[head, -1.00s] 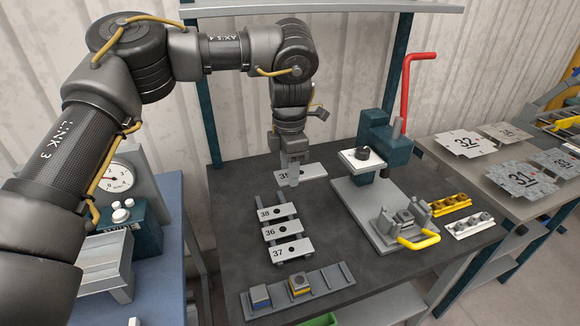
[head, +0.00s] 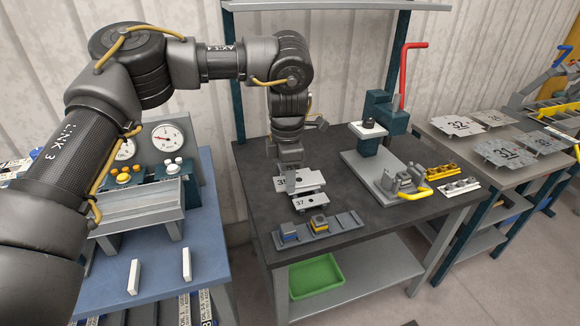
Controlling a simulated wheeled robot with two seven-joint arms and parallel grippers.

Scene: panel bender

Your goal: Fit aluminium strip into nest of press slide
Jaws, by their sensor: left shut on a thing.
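My left gripper (head: 287,181) is shut on a light aluminium strip (head: 299,177), whose partly hidden number looks like 35. It holds the strip over the rack of strips, left of the press. Below it, the strip marked 37 (head: 312,201) lies at the rack's near end; the gripper and held strip largely hide the other strips. The press (head: 378,122) has a dark teal frame and a red lever (head: 404,70). Its slide (head: 401,181), with a yellow handle (head: 418,194), sits at the front of the grey base. The nest is too small to make out clearly. My right gripper is out of view.
A grey rail (head: 348,219) with blue and yellow blocks lies at the bench front. Yellow (head: 438,172) and white (head: 459,187) hole blocks lie right of the slide. A gauge stand (head: 167,140) is at left. Bare bench top lies between rack and press base.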

